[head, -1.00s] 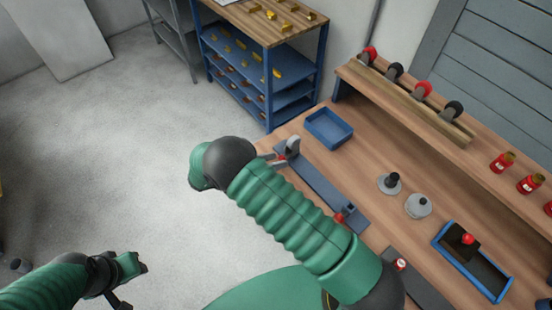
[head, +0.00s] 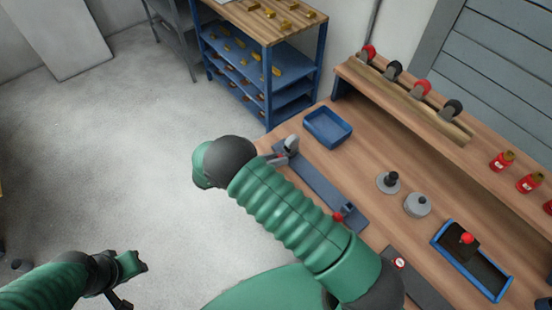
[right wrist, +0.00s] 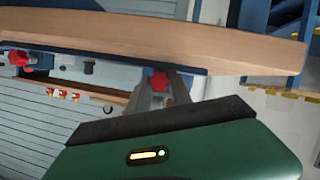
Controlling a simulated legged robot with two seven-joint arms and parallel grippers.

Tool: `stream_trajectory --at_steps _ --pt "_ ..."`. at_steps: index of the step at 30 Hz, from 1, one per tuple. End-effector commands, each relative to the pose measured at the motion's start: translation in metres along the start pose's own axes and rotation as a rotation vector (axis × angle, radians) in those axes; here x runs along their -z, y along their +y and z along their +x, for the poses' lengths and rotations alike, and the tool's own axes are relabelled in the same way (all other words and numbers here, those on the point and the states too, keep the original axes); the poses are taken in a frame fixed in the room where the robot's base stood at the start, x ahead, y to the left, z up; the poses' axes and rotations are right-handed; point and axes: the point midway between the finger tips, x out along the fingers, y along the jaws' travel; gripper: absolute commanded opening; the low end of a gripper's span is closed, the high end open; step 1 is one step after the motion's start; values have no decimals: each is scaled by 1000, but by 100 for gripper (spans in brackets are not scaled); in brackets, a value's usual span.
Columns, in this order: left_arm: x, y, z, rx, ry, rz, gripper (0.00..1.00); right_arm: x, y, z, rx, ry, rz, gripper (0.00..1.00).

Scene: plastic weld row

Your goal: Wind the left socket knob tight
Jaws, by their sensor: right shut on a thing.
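The left socket knob is small and red. It shows in the right wrist view (right wrist: 160,81) between the grey fingers of my right gripper (right wrist: 157,92), which is shut on it. In the head view my right gripper (head: 274,158) is at the left end of a dark bar on the bench, beside an upright grey bracket (head: 291,145); the knob is mostly hidden there. A second red knob (head: 338,216) sits at the bar's other end. My left gripper (head: 136,264) is over the floor at lower left, clear of the bench; its jaw opening is too small to tell.
The wooden bench (head: 375,155) carries a blue tray (head: 328,127), two grey round pieces (head: 417,204) and a blue-rimmed tray (head: 470,262). A raised shelf with rollers (head: 421,89) runs along the back. A blue rack (head: 265,65) stands beyond the bench.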

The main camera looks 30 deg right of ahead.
Motion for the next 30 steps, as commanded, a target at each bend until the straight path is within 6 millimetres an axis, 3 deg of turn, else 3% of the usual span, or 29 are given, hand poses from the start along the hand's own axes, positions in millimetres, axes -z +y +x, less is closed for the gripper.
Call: stream_trajectory --at_steps 8,30 --pt "1 0 -4 0 0 0 35 1 0 -2 33 -1 64 0" --pt "3 0 -13 0 0 0 35 -2 2 -2 220 -4 508 0"
